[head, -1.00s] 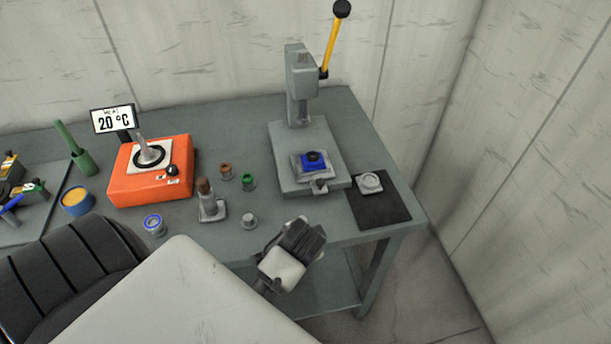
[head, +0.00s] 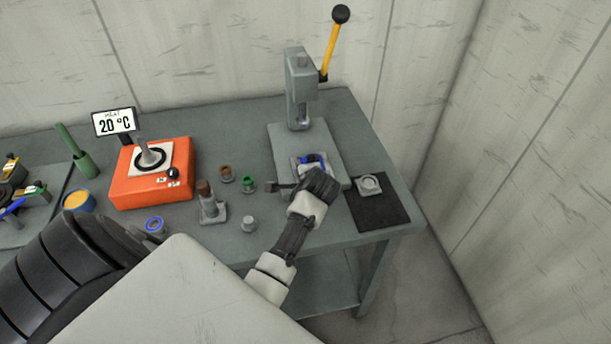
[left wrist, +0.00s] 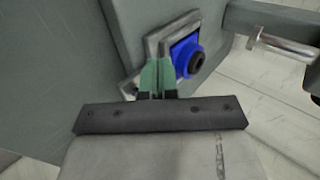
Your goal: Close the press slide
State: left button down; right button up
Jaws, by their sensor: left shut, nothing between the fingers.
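The arbor press (head: 302,95) stands at the back right of the bench, its yellow lever raised with a black knob on top. On its grey base (head: 283,145) sits the press slide (head: 296,163), a light metal plate carrying a blue part (head: 311,157) with a dark centre. My left gripper (head: 314,178) is at the front of the slide and covers its front part and handle. In the left wrist view the green fingertips (left wrist: 157,78) are shut and empty, beside the slide (left wrist: 152,46) and the blue part (left wrist: 186,55). I cannot tell whether they touch. My right gripper is out of view.
An orange heater (head: 150,185), a brown-topped post (head: 208,203) and small bushings (head: 247,184) stand to the left.

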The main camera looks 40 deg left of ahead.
pick_arm(q)
jog(key=shift+x, duration=1)
jog(key=w+a+b, duration=0.1)
jog(key=w+a, duration=0.1)
jog(key=a, duration=0.1)
jog(key=w+a+b, duration=0.1)
jog(key=w+a, duration=0.2)
jog(key=w+a+b, duration=0.1)
jog(key=w+a, duration=0.2)
jog(key=shift+w+a+f, duration=0.1)
jog(key=shift+w+a, duration=0.05)
jog(key=shift+a, duration=0.25)
